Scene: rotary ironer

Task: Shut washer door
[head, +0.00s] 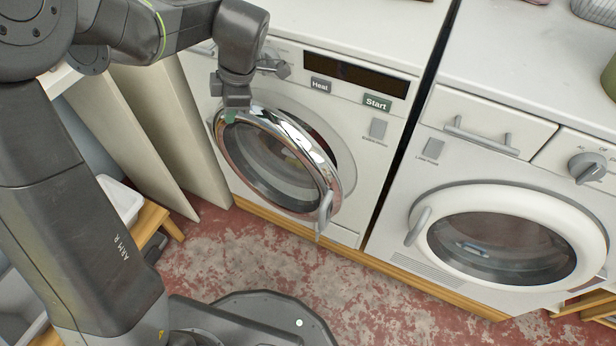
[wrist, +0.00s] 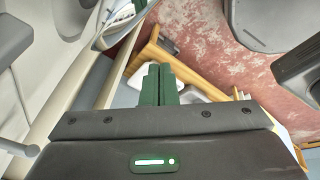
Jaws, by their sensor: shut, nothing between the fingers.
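In the wrist view my green fingers (wrist: 158,84) are together, and part of the chrome door (wrist: 124,22) shows.
Pale upright panels (head: 165,125) stand left of the left machine. A wooden stand (head: 150,222) with a white bin (head: 120,200) is farther left. The red worn floor (head: 240,255) in front of the machines is clear apart from my base.

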